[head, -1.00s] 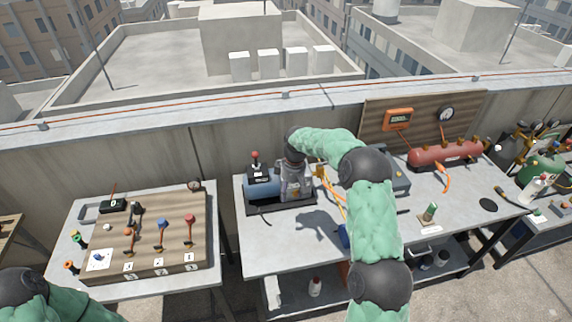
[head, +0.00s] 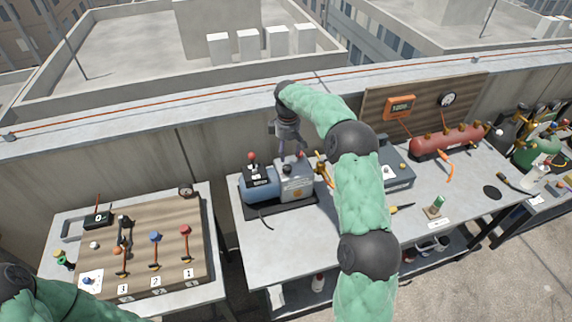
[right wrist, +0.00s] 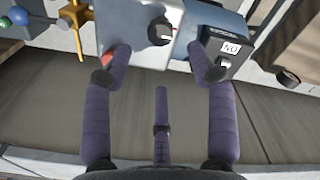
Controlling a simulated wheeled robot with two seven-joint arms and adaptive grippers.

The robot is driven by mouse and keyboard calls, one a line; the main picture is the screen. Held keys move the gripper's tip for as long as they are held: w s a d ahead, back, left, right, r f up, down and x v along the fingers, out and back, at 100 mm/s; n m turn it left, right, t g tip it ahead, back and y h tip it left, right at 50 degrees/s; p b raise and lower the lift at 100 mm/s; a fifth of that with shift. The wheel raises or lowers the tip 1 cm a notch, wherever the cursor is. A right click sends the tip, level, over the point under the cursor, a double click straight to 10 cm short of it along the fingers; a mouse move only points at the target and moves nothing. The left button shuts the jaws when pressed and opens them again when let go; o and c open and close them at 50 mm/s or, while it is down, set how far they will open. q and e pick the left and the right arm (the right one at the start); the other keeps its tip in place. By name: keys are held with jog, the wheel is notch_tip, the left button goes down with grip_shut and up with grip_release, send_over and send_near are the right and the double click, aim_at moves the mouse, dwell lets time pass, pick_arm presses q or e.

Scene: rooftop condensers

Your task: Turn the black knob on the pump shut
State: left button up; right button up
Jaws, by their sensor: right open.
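The pump has a blue motor and a grey body (head: 297,184) on a dark base on the middle table. In the right wrist view its black knob (right wrist: 160,31) sits on the light grey face (right wrist: 135,22), with a pale mark at its side. My right gripper (head: 289,152) hangs just above the grey body in the head view. In the right wrist view the right gripper (right wrist: 160,68) is open and empty, its fingers spread to either side below the knob, apart from it. My left gripper is out of frame.
A switch box with a "NO" label (right wrist: 231,48) is close to the right finger in the wrist view. A yellow valve handle (right wrist: 76,14) is at the left. Clear tabletop (head: 265,245) lies in front of the pump.

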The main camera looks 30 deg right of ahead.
aim_at(287, 167)
notch_tip(287, 167, down, 8)
jog(key=shift+w+f+b, duration=0.1)
jog(key=shift+f+b, duration=0.15)
jog(key=shift+b, duration=0.05)
jog(key=c, duration=1.2)
